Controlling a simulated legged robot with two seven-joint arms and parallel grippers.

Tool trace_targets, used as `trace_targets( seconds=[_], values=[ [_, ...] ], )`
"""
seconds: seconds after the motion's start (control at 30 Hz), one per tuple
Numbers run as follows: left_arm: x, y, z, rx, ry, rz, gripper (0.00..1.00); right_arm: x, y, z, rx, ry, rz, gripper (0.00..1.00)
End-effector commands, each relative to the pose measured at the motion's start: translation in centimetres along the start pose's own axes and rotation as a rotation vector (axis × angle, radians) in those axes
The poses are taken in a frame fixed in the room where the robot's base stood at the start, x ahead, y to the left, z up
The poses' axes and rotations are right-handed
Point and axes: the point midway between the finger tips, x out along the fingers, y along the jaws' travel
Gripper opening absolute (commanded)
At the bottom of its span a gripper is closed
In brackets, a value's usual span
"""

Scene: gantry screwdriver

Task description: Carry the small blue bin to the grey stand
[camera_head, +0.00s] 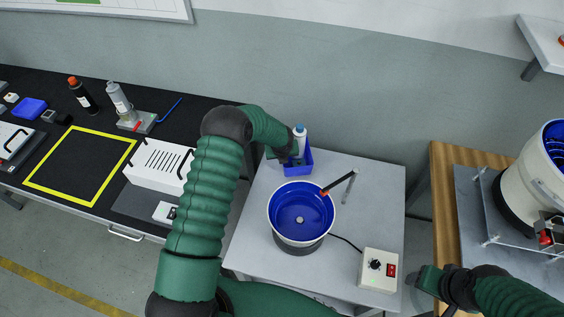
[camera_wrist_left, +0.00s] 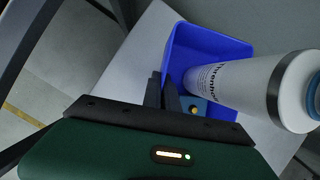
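The small blue bin (camera_head: 298,168) is at the back left of the grey-topped stand (camera_head: 355,215). A white bottle with a blue cap (camera_head: 299,140) stands in it. The left wrist view shows the bin (camera_wrist_left: 205,42) up close with the bottle (camera_wrist_left: 245,85) leaning across the picture. My left gripper (camera_head: 284,158) is at the bin's left side. Its dark fingers (camera_wrist_left: 163,92) are close together with the bin's wall between them. Whether the bin's base touches the stand is hidden. My right gripper (camera_head: 428,280) is low at the right, away from the bin; its finger gap is unclear.
A blue-lined round bowl (camera_head: 301,212) and a control box (camera_head: 378,268) occupy the stand's front. A black bench (camera_head: 70,135) with a yellow square and a white box (camera_head: 158,165) is at left. A wooden table (camera_head: 447,190) with a larger bowl unit (camera_head: 525,185) is at right.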

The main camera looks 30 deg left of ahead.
Motion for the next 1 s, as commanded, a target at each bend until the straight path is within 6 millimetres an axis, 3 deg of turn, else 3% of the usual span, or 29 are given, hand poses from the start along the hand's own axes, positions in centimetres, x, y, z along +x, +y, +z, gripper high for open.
trace_targets(
  seconds=[0.27,0.47,0.63,1.0],
  values=[
    [3.2,0.1,-1.3,0.001,-0.002,-0.002,0.0,0.6,0.0,0.1,0.0,0.0,0.0,0.65],
    [3.2,0.2,-1.3,0.001,-0.002,-0.002,0.0,0.6,0.0,0.1,0.0,0.0,0.0,0.65],
    [3.2,0.3,-1.4,0.001,0.001,0.0,0.24,0.6,0.0,0.1,0.0,0.0,0.0,0.65],
    [2.4,0.2,-1.3,0.002,-0.001,0.0,0.24,0.4,0.0,0.1,0.0,0.0,0.0,0.65]
  ],
)
